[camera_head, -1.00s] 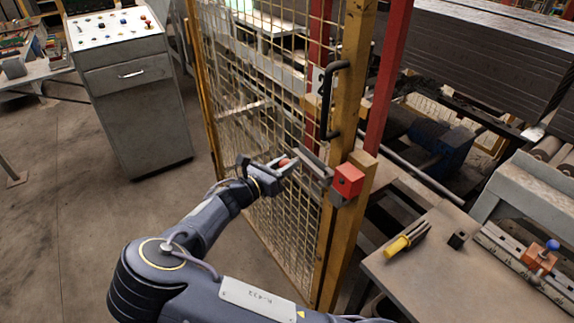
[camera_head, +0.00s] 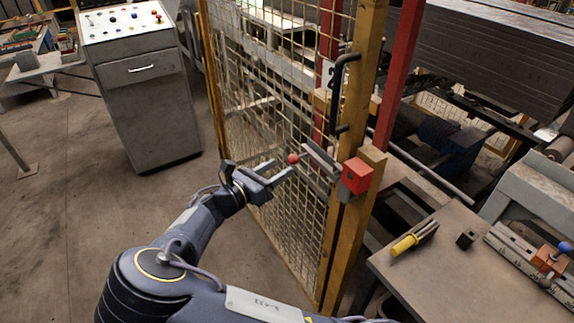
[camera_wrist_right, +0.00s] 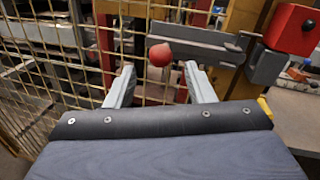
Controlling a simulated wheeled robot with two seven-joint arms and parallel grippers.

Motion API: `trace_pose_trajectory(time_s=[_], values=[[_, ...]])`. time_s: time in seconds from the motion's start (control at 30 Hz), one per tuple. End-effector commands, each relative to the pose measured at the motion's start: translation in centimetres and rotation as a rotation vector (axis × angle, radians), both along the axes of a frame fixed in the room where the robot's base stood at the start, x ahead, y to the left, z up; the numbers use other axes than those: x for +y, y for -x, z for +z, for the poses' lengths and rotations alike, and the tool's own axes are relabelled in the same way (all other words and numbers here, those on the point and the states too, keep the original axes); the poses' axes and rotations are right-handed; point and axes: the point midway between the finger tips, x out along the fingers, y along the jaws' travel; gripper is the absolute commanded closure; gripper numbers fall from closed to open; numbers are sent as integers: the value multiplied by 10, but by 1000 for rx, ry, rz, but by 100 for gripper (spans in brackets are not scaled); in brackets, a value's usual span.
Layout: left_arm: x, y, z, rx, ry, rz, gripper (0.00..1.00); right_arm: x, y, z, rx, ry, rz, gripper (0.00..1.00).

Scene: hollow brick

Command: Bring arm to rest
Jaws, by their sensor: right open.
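My right arm (camera_head: 190,230) reaches up from the bottom of the head view toward the yellow mesh gate. My right gripper (camera_head: 283,170) is open and empty, just left of a latch bar (camera_head: 322,160) with a red ball knob (camera_head: 293,159) at its end. In the right wrist view, the red knob (camera_wrist_right: 160,55) shows beyond and between the two open fingertips (camera_wrist_right: 158,75), apart from them. The bar runs right from the knob to a red box (camera_wrist_right: 292,28). My left gripper is not in view.
The mesh gate (camera_head: 275,110) has a black handle (camera_head: 338,95) and a yellow post. A table (camera_head: 440,265) at right holds a yellow-handled tool (camera_head: 405,243) and a small black block. A grey control cabinet (camera_head: 145,95) stands at left. The floor (camera_head: 60,220) between is clear.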

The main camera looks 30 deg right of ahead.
Motion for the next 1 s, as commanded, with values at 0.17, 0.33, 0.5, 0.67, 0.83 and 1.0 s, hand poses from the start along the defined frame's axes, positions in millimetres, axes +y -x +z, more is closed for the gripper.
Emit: trace_pose_trajectory(time_s=[0.17,0.33,0.5,0.67,0.83,1.0], values=[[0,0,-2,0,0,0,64,13,4,0,0,0,0,51],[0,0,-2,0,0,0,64,14,4,0,0,0,0,51],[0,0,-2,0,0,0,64,14,4,0,0,0,0,51],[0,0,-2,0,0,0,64,11,5,-1,-1,-10,-7,51],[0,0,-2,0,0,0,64,-21,31,-25,-37,-205,-126,51],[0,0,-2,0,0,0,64,-51,91,-73,-159,-612,-404,51]])
